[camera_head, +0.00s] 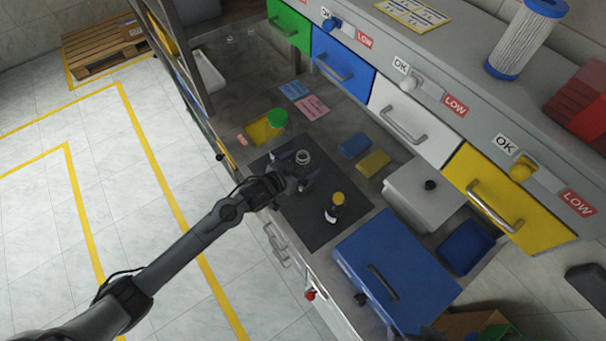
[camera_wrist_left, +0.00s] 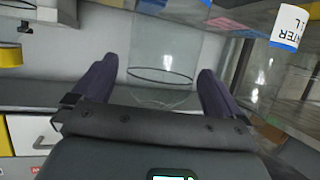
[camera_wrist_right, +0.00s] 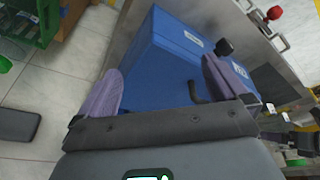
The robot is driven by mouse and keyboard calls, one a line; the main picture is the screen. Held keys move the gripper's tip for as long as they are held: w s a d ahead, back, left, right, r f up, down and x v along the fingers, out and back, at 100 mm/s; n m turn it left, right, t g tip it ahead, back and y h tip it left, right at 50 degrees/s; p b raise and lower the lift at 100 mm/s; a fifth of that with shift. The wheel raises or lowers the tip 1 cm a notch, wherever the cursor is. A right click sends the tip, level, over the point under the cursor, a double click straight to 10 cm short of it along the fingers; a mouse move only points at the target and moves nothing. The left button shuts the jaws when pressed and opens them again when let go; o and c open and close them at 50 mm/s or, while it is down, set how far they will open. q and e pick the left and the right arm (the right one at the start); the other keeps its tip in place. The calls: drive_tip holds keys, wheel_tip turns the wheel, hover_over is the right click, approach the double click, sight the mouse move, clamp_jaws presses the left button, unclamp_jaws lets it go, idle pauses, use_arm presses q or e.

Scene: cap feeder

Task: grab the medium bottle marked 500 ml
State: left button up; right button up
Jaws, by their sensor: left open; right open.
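In the head view a clear bottle with a pale round rim (camera_head: 303,157) stands on the dark mat (camera_head: 312,222). My left gripper (camera_head: 298,172) is open right beside it. In the left wrist view a clear, see-through vessel (camera_wrist_left: 165,55) shows ahead, between the two open fingers (camera_wrist_left: 155,85); no contact shows. A dark bottle with a yellow cap (camera_head: 335,207) stands nearer on the mat. I cannot read a 500 ml mark on any bottle. My right gripper (camera_wrist_right: 165,85) is open and empty in front of a blue box (camera_wrist_right: 170,65).
A green-capped jar (camera_head: 277,118) stands behind the mat on the left. A large blue lidded box (camera_head: 400,270) and a grey box (camera_head: 425,190) are to the right. Coloured drawers line the back. A white label (camera_wrist_left: 289,25) shows at upper right in the left wrist view.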

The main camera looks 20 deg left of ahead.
use_arm(q)
drive_tip(key=shift+w+d+f, duration=0.15)
drive_tip(key=shift+w+f, duration=0.05)
drive_tip(key=shift+w, duration=0.15)
drive_tip(key=c, duration=1.3)
drive_tip(key=shift+r, duration=0.15)
